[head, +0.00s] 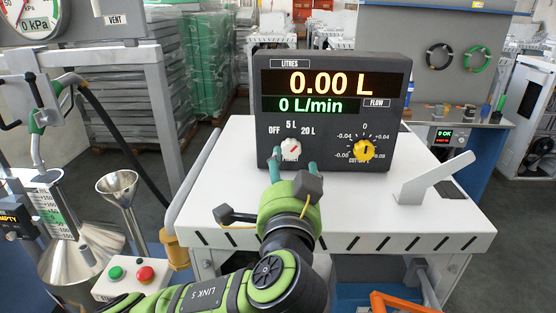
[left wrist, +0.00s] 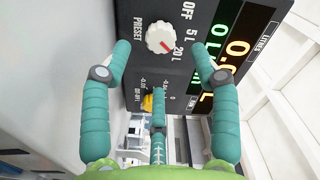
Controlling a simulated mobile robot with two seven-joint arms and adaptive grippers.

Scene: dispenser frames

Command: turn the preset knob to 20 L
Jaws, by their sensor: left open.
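The white preset knob (head: 291,149) is on the lower left of the dark dispenser panel (head: 335,150), below the labels OFF, 5 L and 20 L. In the left wrist view the knob (left wrist: 160,38) has a red pointer aimed towards 20 L. The display (head: 331,84) reads 0.00 L and 0 L/min. My left gripper (head: 293,168) is in front of the knob and slightly below it. In the left wrist view its teal fingers (left wrist: 161,50) are spread, with the knob between the two outer ones; I see no contact. My right gripper is not in view.
A yellow cut-off knob (head: 364,150) is to the right on the same panel. A box with green and red buttons (head: 131,277) and a metal funnel (head: 118,186) are at left.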

